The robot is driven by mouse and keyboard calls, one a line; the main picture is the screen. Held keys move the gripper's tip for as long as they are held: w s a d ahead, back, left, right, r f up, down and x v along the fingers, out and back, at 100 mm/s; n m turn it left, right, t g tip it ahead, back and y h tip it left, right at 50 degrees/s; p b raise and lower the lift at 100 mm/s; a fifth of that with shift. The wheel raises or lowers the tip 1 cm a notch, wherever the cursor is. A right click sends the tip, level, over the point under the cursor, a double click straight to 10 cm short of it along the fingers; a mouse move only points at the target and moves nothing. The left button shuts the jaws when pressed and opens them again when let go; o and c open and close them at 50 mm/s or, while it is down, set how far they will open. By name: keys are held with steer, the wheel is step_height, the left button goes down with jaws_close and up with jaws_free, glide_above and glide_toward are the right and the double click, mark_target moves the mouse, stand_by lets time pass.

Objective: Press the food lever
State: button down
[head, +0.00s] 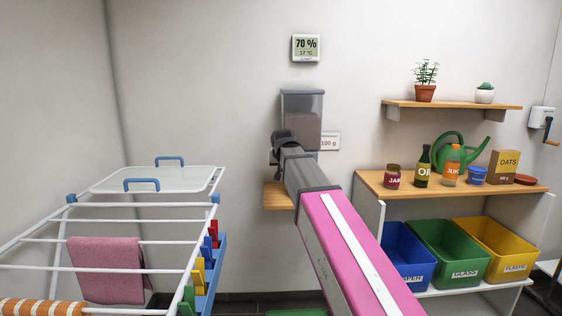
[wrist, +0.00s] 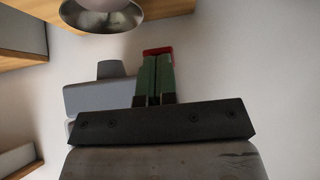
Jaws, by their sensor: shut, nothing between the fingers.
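The food dispenser (head: 302,108) is a grey box with a see-through front, fixed on the back wall beside a "100 g" label (head: 329,142). My pink arm reaches up to its lower part and hides its underside and the lever in the head view. In the wrist view my gripper (wrist: 156,62) has its green fingers together and empty. A red piece sits at their tips; I cannot tell whether it is part of the fingers or the lever. A grey stepped part (wrist: 98,92) is just left of the fingers; I cannot tell what it is.
A small wooden shelf (head: 276,197) is below the dispenser. A metal bowl (wrist: 102,15) shows in the wrist view. A drying rack (head: 110,222) stands left; a shelf unit (head: 366,182) with jars and bins stands right. The wall around the dispenser is mostly clear.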

steer(key=f+t, duration=0.1)
steer(key=w+f+t, duration=0.1)
steer(key=f, duration=0.1)
steer(key=shift+f+t, duration=0.25)
steer(key=shift+t, duration=0.15)
steer(key=shift+r, duration=0.85)
steer(key=shift+s+r, duration=0.1)
steer(key=shift+r, duration=0.1)
steer(key=r+v, duration=0.1)
steer(key=v, duration=1.2)
steer(key=shift+w+r, duration=0.2)
steer(key=shift+w, duration=0.05)
